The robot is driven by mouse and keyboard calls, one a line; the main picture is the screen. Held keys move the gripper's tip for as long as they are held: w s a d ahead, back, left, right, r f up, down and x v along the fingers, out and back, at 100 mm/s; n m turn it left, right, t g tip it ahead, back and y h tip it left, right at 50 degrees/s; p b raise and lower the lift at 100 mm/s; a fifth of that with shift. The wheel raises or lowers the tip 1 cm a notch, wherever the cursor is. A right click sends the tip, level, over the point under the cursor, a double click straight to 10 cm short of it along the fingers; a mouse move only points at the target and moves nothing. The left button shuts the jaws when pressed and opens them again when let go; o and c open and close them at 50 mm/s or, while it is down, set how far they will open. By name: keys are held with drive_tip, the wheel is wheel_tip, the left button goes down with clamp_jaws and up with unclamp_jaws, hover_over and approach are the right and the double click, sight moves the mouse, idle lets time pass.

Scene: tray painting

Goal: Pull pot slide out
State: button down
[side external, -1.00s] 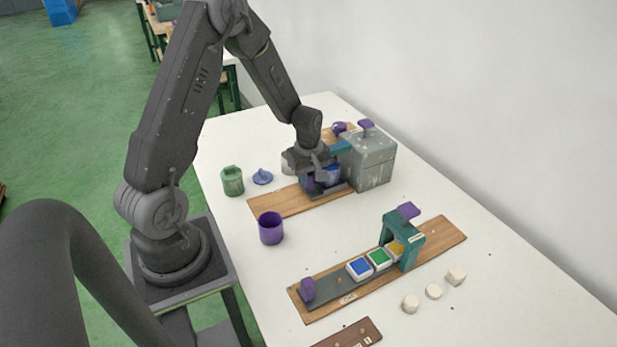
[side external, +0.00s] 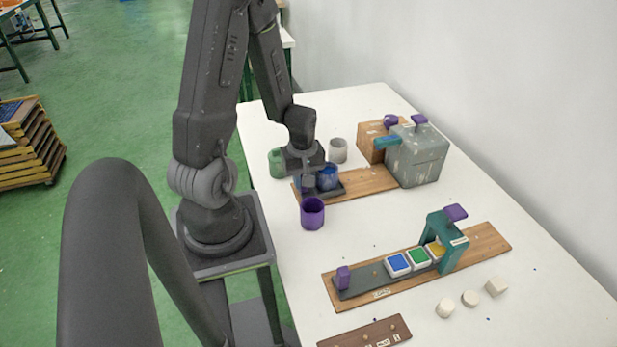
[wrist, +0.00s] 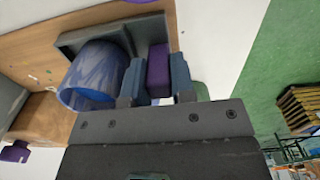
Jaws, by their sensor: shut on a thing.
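The pot slide (side external: 336,190) is a dark grey tray on a wooden board (side external: 372,181). It carries a blue-stained pot (side external: 328,178), which shows upright beside my fingers in the wrist view (wrist: 92,78). My gripper (wrist: 158,76) is shut on the slide's purple handle (wrist: 158,66), one finger on each side. In the side view my gripper (side external: 307,181) is at the board's left end. The grey box (side external: 418,158) stands at the other end, with bare board between it and the slide. My gripper hides most of the handle in the side view.
A purple cup (side external: 312,213) stands close in front of the slide. A green container (side external: 277,163) and a pale cup (side external: 338,150) are behind. A second board (side external: 490,244) with a teal arch (side external: 447,240) and paint blocks is nearer. Bare table lies between the boards.

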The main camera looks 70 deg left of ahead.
drive_tip(key=c, duration=1.2)
unclamp_jaws()
drive_tip(key=shift+s, duration=0.25)
drive_tip(key=shift+c, duration=0.2)
drive_tip(key=shift+w+r, duration=0.1)
drive_tip(key=shift+r, duration=0.3)
wheel_tip(320, 180, up, 13)
drive_tip(key=d+r+m+t, duration=0.2)
drive_tip(key=d+r+m, duration=0.4)
drive_tip(key=d+m, duration=0.3)
drive_tip(key=s+d+r+m+t, duration=0.1)
drive_tip(key=d+r+m+t, duration=0.2)
drive_tip(key=d+r+m, duration=0.3)
drive_tip(key=d+m, duration=0.3)
drive_tip(key=d, duration=0.1)
drive_tip(key=shift+t, duration=0.3)
